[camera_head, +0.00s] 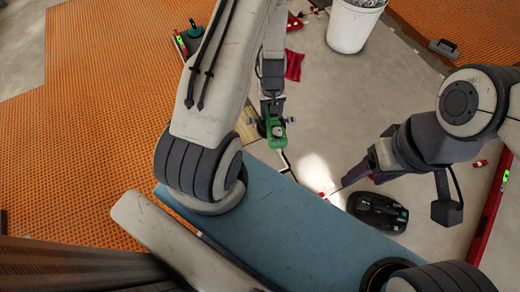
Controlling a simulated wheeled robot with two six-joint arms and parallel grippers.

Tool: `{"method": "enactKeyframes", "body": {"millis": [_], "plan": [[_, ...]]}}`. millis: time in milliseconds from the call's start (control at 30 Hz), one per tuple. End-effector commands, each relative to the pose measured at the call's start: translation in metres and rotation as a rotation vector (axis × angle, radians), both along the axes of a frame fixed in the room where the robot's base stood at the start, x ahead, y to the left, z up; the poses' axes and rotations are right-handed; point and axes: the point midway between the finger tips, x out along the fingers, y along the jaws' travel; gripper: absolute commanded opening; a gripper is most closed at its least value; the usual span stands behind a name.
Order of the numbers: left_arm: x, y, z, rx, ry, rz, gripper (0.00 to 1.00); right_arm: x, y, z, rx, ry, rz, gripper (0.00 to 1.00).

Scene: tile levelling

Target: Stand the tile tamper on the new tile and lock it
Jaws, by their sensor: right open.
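A small green tool (275,130) with grey knobs at its sides is directly at the fingers of my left gripper (272,106); it may be the tile tamper. The arm covers part of it, and I cannot tell whether the fingers grip it. My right gripper (362,178) is open, with no object visible between its fingers, low over the pale tiled floor (330,110). A black device (378,212) lies just below it in the picture. Which tile is the new one is not clear.
A white bucket (350,28) stands at the top. A red level (492,210) lies along the right side. A red cloth (293,65) lies near the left forearm. Orange matting (90,130) covers the left. A blue board (290,225) crosses the foreground.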

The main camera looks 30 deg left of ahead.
Motion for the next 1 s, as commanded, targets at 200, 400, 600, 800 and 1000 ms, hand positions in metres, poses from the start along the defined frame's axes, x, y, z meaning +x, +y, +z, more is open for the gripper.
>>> {"method": "enactKeyframes", "body": {"millis": [200,400,600,800,1000], "plan": [[-0.002,0.009,-0.071,0.004,0.001,0.078,0.00,0.000,0.000,-0.061,0.000,0.000,0.000,0.65],[-0.004,0.018,-0.125,0.007,0.003,0.150,0.00,0.000,0.000,-0.106,0.000,0.000,0.000,0.65],[-0.007,0.026,-0.179,0.012,0.006,0.220,0.00,0.000,0.000,-0.149,0.000,0.000,0.000,0.65],[-0.010,0.033,-0.221,0.016,0.009,0.278,0.00,0.000,0.000,-0.183,0.000,0.000,0.001,0.65],[-0.011,0.037,-0.241,0.020,0.008,0.313,0.00,0.000,0.000,-0.200,0.000,0.000,0.001,0.65]]}}
